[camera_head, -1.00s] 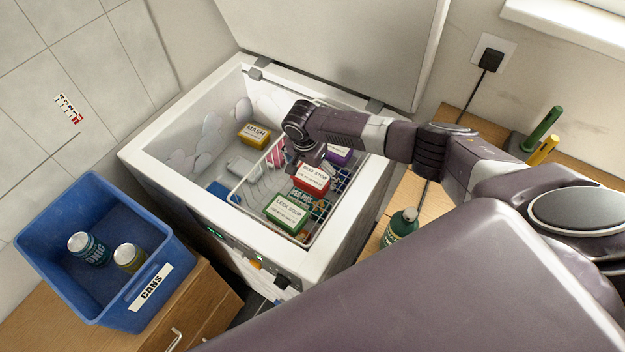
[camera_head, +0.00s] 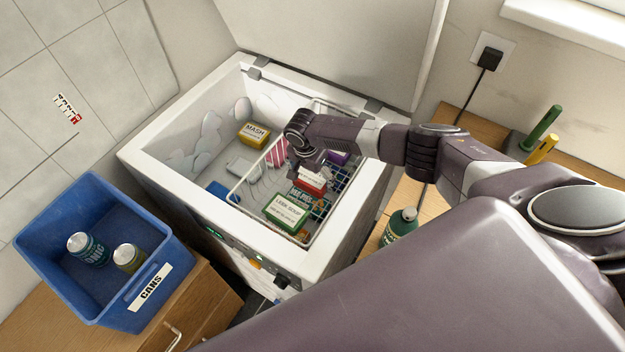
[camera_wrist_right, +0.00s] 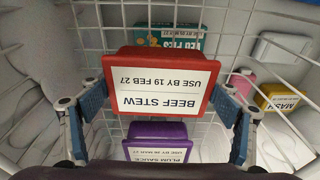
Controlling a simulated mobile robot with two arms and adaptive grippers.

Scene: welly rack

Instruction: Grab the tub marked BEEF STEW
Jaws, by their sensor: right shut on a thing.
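The red tub (camera_head: 306,187) with a white label sits in the wire basket inside the open chest freezer. In the right wrist view the label on the red tub (camera_wrist_right: 160,88) reads BEEF STEW, upside down. My right gripper (camera_head: 309,170) reaches down over it and hides its far part in the head view. In the right wrist view its two fingers are on either side of the tub, shut on it. My left gripper is not in view.
The basket (camera_head: 236,196) also holds a green LEEK SOUP tub (camera_head: 287,211), a teal tub (camera_wrist_right: 172,37) and a purple PLUM SAUCE tub (camera_wrist_right: 157,132). A yellow MASH tub (camera_head: 254,134) lies farther back left. The freezer rim (camera_head: 175,187) surrounds them. The lid stands open.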

